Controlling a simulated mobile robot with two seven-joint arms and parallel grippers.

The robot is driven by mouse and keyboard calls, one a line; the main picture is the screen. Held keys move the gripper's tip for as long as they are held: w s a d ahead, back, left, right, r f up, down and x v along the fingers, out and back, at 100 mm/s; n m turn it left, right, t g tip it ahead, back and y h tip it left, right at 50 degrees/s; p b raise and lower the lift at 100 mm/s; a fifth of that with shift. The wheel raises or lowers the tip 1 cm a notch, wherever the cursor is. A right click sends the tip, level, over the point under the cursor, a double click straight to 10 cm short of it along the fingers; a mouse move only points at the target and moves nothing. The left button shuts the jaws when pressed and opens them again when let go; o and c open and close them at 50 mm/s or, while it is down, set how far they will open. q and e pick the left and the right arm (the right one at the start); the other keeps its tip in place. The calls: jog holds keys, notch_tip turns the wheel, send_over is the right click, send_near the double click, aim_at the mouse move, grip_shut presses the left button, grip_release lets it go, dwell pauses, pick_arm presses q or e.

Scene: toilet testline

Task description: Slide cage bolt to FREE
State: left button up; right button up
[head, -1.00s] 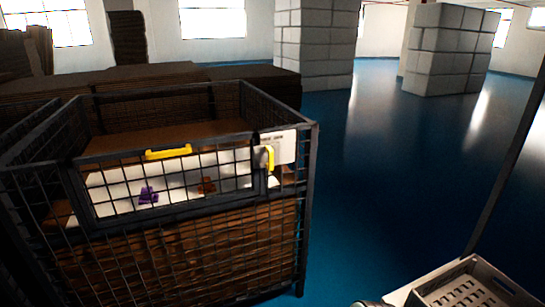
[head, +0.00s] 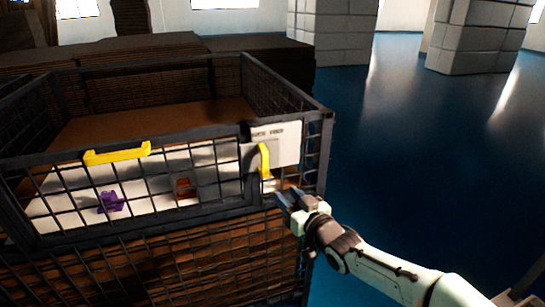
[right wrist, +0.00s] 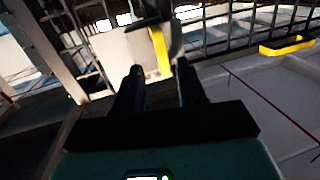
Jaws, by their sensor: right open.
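The wire cage (head: 322,150) stands at the left with a framed door panel in its front. The cage bolt has an upright yellow handle (head: 264,160) at the panel's right edge, beside a pale label plate (head: 288,147) whose lettering is too small to read surely. My right gripper (head: 284,198) is just below and right of the handle, open and empty. In the right wrist view the bolt handle (right wrist: 160,50) shows ahead, between and beyond the two open fingertips (right wrist: 160,74), apart from them. My left gripper is not in view.
A yellow bar handle (head: 117,153) sits on top of the door panel. A purple object (head: 110,202) and a brown object (head: 184,187) lie behind the mesh. The blue floor (head: 430,170) is clear to the right; block pillars (head: 343,35) stand farther back.

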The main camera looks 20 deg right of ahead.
aim_at(266, 164)
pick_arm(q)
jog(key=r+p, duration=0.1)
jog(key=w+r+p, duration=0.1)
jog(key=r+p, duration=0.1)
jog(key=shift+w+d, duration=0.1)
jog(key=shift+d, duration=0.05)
pick_arm(e)
jog(key=shift+t, duration=0.3)
jog(key=r+x, duration=0.1)
jog(key=x, duration=0.8)
jog(key=r+x, duration=0.1)
jog(key=x, duration=0.3)
jog(key=shift+w+d+r, duration=0.1)
jog(key=shift+w+r, duration=0.15)
jog(key=shift+r, duration=0.05)
grip_shut()
